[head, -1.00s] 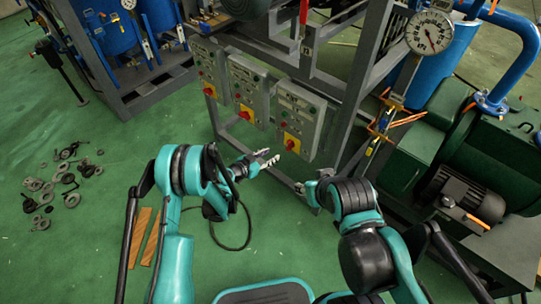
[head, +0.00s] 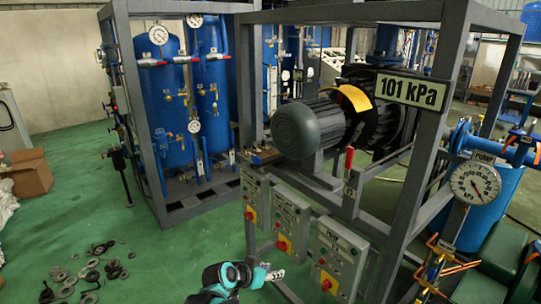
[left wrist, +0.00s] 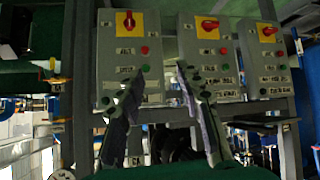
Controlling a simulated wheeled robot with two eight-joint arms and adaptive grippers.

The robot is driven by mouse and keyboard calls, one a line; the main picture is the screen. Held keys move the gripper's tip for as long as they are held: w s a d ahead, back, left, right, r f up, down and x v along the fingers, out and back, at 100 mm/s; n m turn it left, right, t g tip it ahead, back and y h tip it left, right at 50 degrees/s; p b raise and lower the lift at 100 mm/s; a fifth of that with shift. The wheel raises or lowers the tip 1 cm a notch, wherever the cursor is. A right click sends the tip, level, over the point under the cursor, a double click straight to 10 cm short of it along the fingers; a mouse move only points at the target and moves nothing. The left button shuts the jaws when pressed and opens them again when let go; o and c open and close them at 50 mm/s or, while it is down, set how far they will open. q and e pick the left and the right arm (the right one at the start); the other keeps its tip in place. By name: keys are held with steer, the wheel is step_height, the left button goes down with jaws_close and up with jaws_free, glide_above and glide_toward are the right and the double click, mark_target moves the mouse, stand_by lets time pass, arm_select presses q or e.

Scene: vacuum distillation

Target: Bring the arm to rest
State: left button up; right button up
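My left gripper (head: 268,275) is at the bottom of the head view, in front of and below the grey control boxes. In the left wrist view its two fingers (left wrist: 162,108) stand apart with nothing between them, so it is open and empty. The left control box (head: 254,198), the middle box (head: 292,222) and the right box (head: 338,258) hang in a row on the frame, each with a red knob on a yellow plate. The wrist view shows boxes upside down behind the fingers; I cannot tell whether they touch. My right gripper is out of view.
A grey steel frame (head: 430,160) carries a motor (head: 300,130) and a "101 kPa" sign (head: 412,92). A round gauge (head: 475,184) is at the right. Blue tanks (head: 165,90) stand behind left.

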arm_select(q)
steer(key=s+a+r+n+y, duration=0.3)
steer(key=s+a, duration=0.6)
steer(key=s, duration=0.4)
steer(key=s+a+r+n+g+y, duration=0.1)
steer(key=s+a+r+n+y, duration=0.1)
steer(key=s+a, duration=0.7)
steer(key=s+n+y, duration=0.1)
steer(key=s, duration=0.2)
steer(key=shift+s+r, duration=0.35)
steer(key=shift+r, duration=0.05)
